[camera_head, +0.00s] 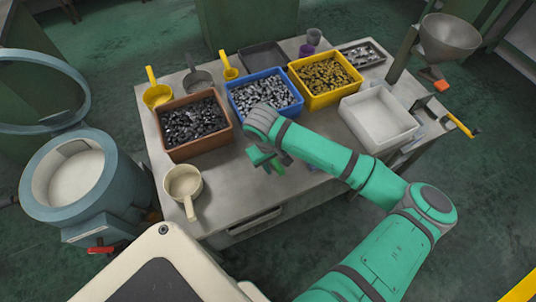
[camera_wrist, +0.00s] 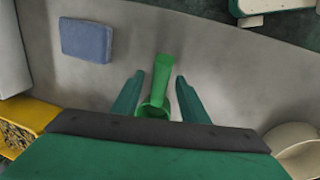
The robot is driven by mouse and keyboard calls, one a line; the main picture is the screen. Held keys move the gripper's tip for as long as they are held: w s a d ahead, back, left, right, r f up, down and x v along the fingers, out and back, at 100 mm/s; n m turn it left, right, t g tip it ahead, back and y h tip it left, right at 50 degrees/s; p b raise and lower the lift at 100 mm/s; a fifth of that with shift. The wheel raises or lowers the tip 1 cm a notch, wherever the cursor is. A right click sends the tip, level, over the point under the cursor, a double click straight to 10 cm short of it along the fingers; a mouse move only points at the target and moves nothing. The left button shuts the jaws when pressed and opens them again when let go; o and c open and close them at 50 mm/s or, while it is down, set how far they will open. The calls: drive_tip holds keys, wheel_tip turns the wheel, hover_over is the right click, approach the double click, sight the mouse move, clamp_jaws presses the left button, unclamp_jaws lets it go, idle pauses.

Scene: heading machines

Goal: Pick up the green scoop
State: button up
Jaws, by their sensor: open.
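The green scoop (camera_wrist: 163,72) lies on the grey table in the wrist view. Its handle points up in the picture, and its bowl end is low, partly hidden by my gripper body. My gripper (camera_wrist: 159,76) is open, with one finger on each side of the scoop and visible gaps to both. Whether the fingers are down at the scoop's height, I cannot tell. In the head view my gripper (camera_head: 267,162) is over the table's front part; there the scoop is hard to tell from the green fingers.
A beige scoop (camera_head: 184,185) lies left of my gripper. Behind stand a brown bin (camera_head: 198,154), a blue bin (camera_head: 238,113) and a yellow bin (camera_head: 315,103) of small parts. A white tray (camera_head: 376,142) is at the right. A blue pad (camera_wrist: 87,40) lies near the scoop.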

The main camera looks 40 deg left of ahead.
drive_tip(key=shift+f, duration=0.45)
clamp_jaws()
drive_tip(key=shift+r, duration=0.15)
drive_tip(key=shift+r, duration=0.25)
wheel_tip(320, 180, up, 2)
drive_tip(key=shift+r, duration=0.1)
drive_tip(key=s+a+r, duration=0.9)
drive_tip(key=s+r, duration=0.1)
drive_tip(key=shift+a, duration=0.25)
